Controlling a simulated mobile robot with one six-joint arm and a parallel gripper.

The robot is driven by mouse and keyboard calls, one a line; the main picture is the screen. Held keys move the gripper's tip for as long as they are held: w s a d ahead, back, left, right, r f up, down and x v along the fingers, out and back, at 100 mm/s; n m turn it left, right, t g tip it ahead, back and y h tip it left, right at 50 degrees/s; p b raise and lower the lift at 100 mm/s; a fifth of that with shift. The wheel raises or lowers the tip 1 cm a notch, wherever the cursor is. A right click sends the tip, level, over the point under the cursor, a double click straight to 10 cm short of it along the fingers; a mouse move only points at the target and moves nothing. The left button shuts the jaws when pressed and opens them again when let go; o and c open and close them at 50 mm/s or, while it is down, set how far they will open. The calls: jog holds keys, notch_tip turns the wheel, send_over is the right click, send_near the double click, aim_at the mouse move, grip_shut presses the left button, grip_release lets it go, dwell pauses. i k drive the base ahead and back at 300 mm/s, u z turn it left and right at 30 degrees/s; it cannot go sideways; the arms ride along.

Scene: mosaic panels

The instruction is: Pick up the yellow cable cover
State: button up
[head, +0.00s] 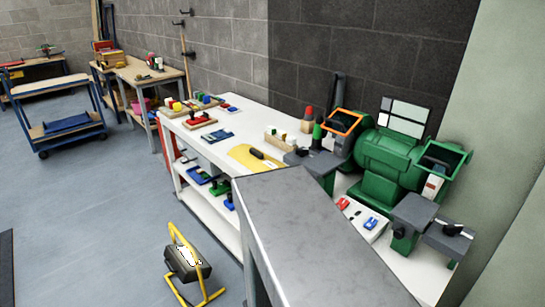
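A yellow curved piece (242,158), which looks like the yellow cable cover, lies on the white workbench (256,122) near the middle of the head view. It lies near the bench's front edge, just behind the grey metal-topped surface. A small dark item shows at its right part; I cannot tell whether that lies on it or belongs to it. My gripper is not in view.
A grey metal-topped block (315,235) stands in the foreground. A green bench grinder (385,155) is right of the cover. A yellow-framed work lamp (188,262) stands on the floor. A blue trolley (60,112) is at the left. Floor between them is clear.

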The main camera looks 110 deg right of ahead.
aim_at(254, 159)
jog(key=u, duration=0.25)
jog(key=k, duration=0.45)
jog(key=z, duration=1.95)
jog(key=i, duration=1)
jog(key=z, duration=0.1)
jog(key=k, duration=0.25)
jog(key=z, duration=0.05)
